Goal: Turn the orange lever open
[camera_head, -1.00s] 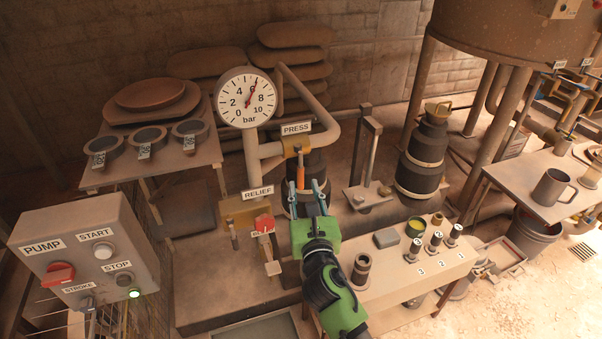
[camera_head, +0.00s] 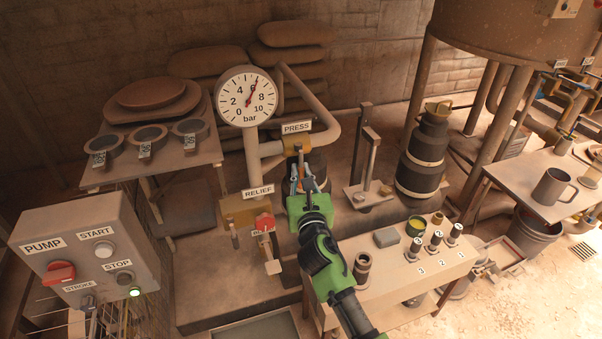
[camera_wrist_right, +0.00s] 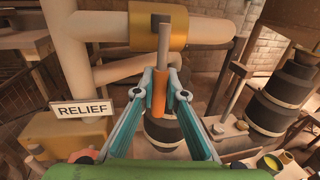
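The orange lever (camera_head: 300,167) hangs down from the brass valve (camera_head: 296,144) on the pipe under the PRESS label. In the right wrist view the lever (camera_wrist_right: 159,96) stands upright between the fingers of my right gripper (camera_wrist_right: 161,74). The fingertips have converged on it from both sides and appear to touch it. In the head view my right gripper (camera_head: 302,178) reaches up to the lever from below, and its fingers partly hide it. My left gripper is not in view.
The RELIEF valve with its red part (camera_head: 264,222) is close to the left of my right gripper. A pressure gauge (camera_head: 246,97) stands above. A pump box (camera_head: 85,250) is at left. A bench (camera_head: 405,277) with small parts is at lower right.

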